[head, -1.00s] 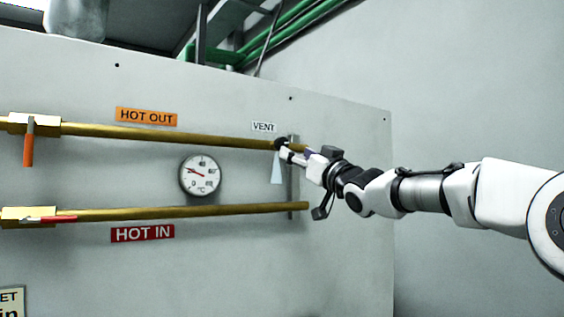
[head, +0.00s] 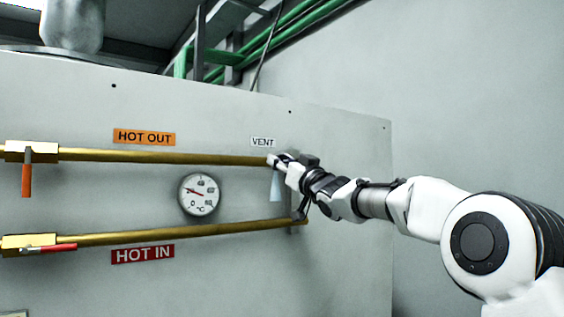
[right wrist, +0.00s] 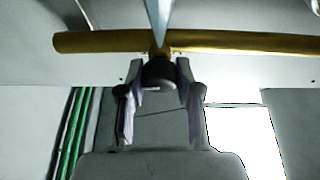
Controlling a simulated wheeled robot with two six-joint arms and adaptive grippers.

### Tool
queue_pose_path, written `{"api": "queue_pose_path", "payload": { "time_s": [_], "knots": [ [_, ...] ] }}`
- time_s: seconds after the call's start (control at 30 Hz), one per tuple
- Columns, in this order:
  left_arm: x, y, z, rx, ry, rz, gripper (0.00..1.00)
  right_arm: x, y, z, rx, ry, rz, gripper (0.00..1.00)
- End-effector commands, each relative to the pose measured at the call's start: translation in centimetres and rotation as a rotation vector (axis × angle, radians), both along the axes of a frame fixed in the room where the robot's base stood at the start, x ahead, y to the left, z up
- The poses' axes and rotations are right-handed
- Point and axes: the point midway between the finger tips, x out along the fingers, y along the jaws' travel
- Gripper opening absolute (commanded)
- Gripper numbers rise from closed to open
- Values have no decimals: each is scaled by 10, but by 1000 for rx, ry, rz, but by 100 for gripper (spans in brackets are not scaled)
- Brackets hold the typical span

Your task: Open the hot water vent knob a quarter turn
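The vent knob is dark and round; it shows in the right wrist view (right wrist: 158,74) below the brass pipe, between my two fingertips. In the head view my right gripper (head: 279,162) reaches the right end of the upper brass pipe, just below the VENT label (head: 262,142), and covers the knob. In the right wrist view my right gripper (right wrist: 160,70) has a finger on each side of the knob, very close to it. Whether both fingers press on it I cannot tell. My left gripper is not in view.
A pale wedge shape (head: 276,187) hangs below the knob. The upper brass pipe (head: 160,157) and lower brass pipe (head: 180,231) run along the grey panel (head: 350,200). A round gauge (head: 199,194) sits between them. Valves with orange (head: 26,180) and red (head: 58,247) handles are at left.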

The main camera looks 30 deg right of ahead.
Motion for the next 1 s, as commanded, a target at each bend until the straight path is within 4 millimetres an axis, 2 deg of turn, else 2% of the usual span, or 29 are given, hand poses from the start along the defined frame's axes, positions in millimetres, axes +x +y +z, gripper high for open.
{"api": "queue_pose_path", "payload": {
  "time_s": [0.47,0.7,1.0],
  "knots": [
    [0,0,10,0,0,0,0,0,-1,3,-98,-15,0,0],
    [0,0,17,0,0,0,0,-1,-1,3,-272,-41,-1,0],
    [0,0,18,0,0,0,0,-1,-1,2,-552,-81,-2,0]
  ]
}}
